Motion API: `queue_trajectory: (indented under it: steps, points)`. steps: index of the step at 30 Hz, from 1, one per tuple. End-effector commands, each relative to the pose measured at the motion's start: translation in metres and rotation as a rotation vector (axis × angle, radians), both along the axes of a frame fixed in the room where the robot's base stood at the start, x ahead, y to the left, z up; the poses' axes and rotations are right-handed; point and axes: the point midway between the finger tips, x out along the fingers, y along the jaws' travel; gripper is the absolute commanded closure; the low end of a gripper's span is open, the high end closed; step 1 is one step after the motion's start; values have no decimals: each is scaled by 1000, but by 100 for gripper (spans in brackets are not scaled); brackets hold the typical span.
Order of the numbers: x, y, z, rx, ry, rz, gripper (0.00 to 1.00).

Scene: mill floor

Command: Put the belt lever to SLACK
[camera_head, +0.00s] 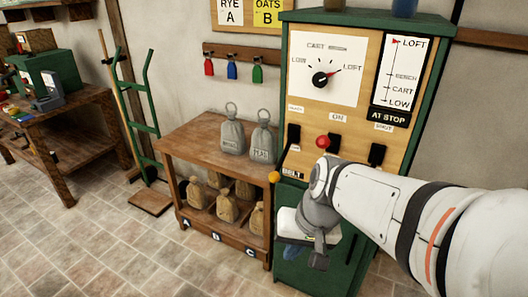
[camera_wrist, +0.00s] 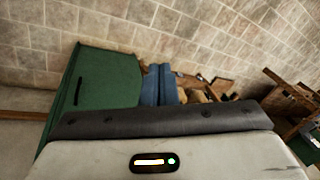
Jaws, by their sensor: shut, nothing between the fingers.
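The green cabinet (camera_head: 295,60) has a wooden front panel. A "BELT" label (camera_head: 292,173) sits at its lower left, with an orange ball knob (camera_head: 275,177) just left of it. Any shaft and further labels there are too small or hidden, so I cannot tell the lever's setting. My gripper (camera_head: 318,262) hangs in front of the cabinet's lower door, below and right of the orange knob, apart from it. Its blue fingers (camera_wrist: 159,86) are shut and empty. My wrist and arm cover part of the panel's lower right.
A red knob (camera_head: 323,142) and black switches (camera_head: 293,135) are on the panel. A dial (camera_head: 320,79) is above. Left of the cabinet, a wooden shelf (camera_head: 185,140) bears grey weights (camera_head: 232,135) and several sacks. A green hand truck (camera_head: 147,120) stands by the wall. Floor in front is clear.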

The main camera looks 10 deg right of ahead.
Motion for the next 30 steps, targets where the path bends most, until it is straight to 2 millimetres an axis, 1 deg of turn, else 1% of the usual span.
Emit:
queue_trajectory:
  steps: [1, 2, 5, 8, 9, 11, 12, 14, 15, 18, 21, 24, 27, 30]
  points:
    - [12, 7, -22, 92, 22, -60, 100]
    - [20, 11, -27, 152, 29, -96, 100]
    - [51, 23, -41, 356, 36, -222, 100]
    - [90, 24, -50, 554, 14, -357, 100]
    - [107, 21, -53, 631, -3, -413, 100]
    - [133, 12, -57, 744, -33, -500, 100]
    - [150, 3, -60, 814, -60, -558, 100]
    - [174, -12, -63, 911, -105, -642, 100]
    - [188, -25, -65, 969, -136, -696, 100]
    - [218, -56, -70, 1085, -214, -813, 100]
    - [236, -82, -73, 1161, -277, -898, 100]
    - [246, -99, -74, 1203, -317, -947, 100]
    - [249, -106, -73, 1221, -335, -968, 100]
    - [250, -107, -72, 1222, -338, -969, 100]
